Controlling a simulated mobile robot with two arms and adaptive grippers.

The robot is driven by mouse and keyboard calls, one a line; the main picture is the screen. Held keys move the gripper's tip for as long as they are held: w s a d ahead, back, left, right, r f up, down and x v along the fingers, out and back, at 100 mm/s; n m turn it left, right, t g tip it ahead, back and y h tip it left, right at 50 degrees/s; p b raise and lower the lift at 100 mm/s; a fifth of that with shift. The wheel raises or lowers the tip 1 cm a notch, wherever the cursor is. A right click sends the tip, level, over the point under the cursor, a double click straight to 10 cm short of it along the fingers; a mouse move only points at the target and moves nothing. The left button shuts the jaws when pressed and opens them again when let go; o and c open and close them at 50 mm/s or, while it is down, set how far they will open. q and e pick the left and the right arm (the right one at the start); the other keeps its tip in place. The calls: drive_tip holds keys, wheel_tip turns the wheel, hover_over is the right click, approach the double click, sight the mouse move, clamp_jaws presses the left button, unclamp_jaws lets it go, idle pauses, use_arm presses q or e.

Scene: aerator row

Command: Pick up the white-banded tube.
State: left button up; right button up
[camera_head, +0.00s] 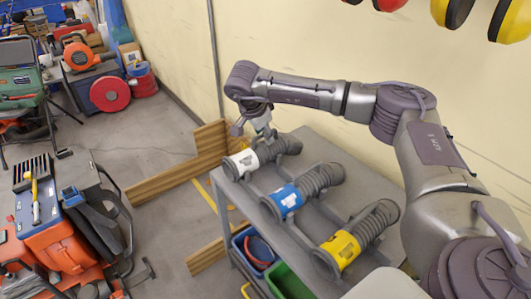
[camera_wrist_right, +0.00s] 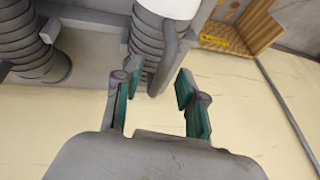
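The white-banded tube (camera_head: 245,161) lies at the far end of a grey bench, its dark ribbed part pointing right. In the right wrist view its ribbed part (camera_wrist_right: 155,48) and a piece of the white band show just beyond the fingertips. My right gripper (camera_head: 267,134) is above this tube in the head view, pointing down. The wrist view shows the right gripper (camera_wrist_right: 156,86) open, with green-padded fingers apart and nothing between them. Whether a finger touches the tube I cannot tell. My left gripper is not in view.
A blue-banded tube (camera_head: 287,199) and a yellow-banded tube (camera_head: 342,249) lie nearer on the same bench (camera_head: 262,212). A cream wall (camera_head: 300,45) stands close behind. Blue and green bins (camera_head: 287,281) sit below. Wooden boards (camera_head: 170,180) lie left of the bench.

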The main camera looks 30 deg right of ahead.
clamp_jaws()
drive_tip(key=shift+r, duration=0.1)
idle(0.3)
